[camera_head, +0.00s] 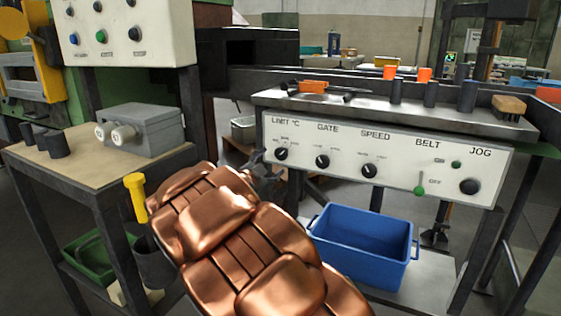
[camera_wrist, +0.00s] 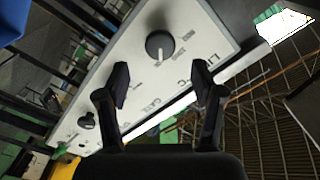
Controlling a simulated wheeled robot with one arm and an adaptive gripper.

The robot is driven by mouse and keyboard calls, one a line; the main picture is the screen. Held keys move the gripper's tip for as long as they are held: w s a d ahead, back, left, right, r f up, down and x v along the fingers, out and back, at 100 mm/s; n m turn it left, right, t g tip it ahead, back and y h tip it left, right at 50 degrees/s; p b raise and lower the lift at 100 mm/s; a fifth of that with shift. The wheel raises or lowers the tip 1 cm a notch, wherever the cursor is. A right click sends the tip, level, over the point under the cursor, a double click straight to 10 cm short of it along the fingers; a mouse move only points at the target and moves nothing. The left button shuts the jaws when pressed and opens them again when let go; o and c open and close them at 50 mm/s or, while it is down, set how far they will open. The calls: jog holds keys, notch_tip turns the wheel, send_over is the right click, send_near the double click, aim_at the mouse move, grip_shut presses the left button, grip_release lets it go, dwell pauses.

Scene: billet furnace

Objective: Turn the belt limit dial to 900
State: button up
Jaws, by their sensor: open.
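The limit dial (camera_head: 281,154) is a black round knob under the "LIMIT °C" label at the left end of the white control panel (camera_head: 300,130). In the wrist view the dial (camera_wrist: 160,43) stands ahead of my fingers, with a white pointer line toward the bottom of the picture. The small scale numbers around it are too blurred to read surely. My gripper (camera_wrist: 161,70) is open and empty, its two fingers spread to either side below the dial, apart from it. In the head view my gripper (camera_head: 260,168) is beside the panel's left end, partly hidden by my copper-coloured arm.
The gate dial (camera_head: 322,161), speed dial (camera_head: 369,170), green belt switch (camera_head: 420,189) and jog button (camera_head: 469,186) sit farther right. The gate dial also shows in the wrist view (camera_wrist: 86,121). A blue bin (camera_head: 360,258) stands below. A workbench (camera_head: 60,170) with a grey box is left.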

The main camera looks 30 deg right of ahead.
aim_at(280, 154)
jog(key=b+x, duration=0.1)
jog(key=x, duration=0.4)
jog(key=shift+w+d+f, duration=0.1)
jog(key=shift+d, duration=0.15)
jog(key=shift+b+x, duration=0.3)
jog(key=shift+x, duration=0.55)
jog(key=shift+w+a, duration=0.1)
jog(key=c, duration=1.1)
jog(key=shift+c, duration=0.2)
